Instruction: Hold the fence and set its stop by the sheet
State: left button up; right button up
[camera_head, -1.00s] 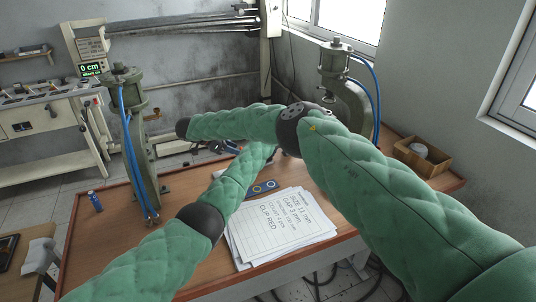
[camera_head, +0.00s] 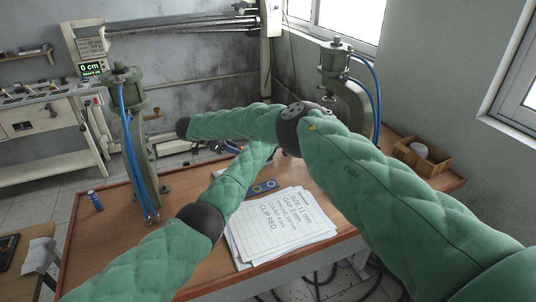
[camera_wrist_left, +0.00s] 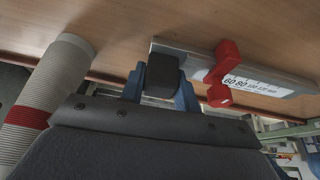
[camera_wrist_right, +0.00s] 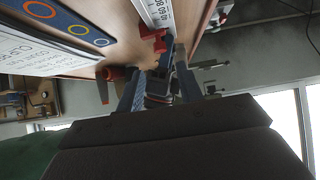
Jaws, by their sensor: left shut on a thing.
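The fence is a pale metal bar with a printed scale in the left wrist view (camera_wrist_left: 290,80). It also shows in the right wrist view (camera_wrist_right: 157,12). A red stop (camera_wrist_left: 222,75) sits on it beside the 60 mark. My left gripper (camera_wrist_left: 162,72) is shut on a dark block on the fence. My right gripper (camera_wrist_right: 160,72) is open, its fingertips close to the red stop (camera_wrist_right: 153,38); contact is unclear. In the head view, forearms hide most of the fence and hands. The printed sheet (camera_head: 270,232) lies on the table; "SIZE 11 mm", "GAP 3 mm" and "CLIP RED" are readable.
A blue card with rings (camera_head: 263,187) lies behind the sheet. Green presses stand left (camera_head: 140,130) and back right (camera_head: 335,60). A display (camera_head: 91,69) reads 0 cm.

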jog(key=shift+o, duration=0.7)
jog(key=shift+r, duration=0.1)
jog(key=w+d+r+m+g+y, duration=0.2)
jog(key=w+d+r, duration=0.2)
jog(key=r, duration=0.2)
jog(key=shift+s+d+f+n+g+y, duration=0.2)
jog(key=shift+d+f+y, duration=0.4)
jog(key=shift+f, duration=1.25)
jog(key=shift+s+d+f+n+g+y, duration=0.15)
jog(key=shift+d+f+n+g+y, duration=0.45)
jog(key=shift+f, duration=1.25)
jog(key=shift+s+d+f+y, duration=0.25)
jog(key=shift+d+f, duration=0.6)
jog(key=shift+f, duration=1)
jog(key=shift+w, duration=0.1)
jog(key=c, duration=0.9)
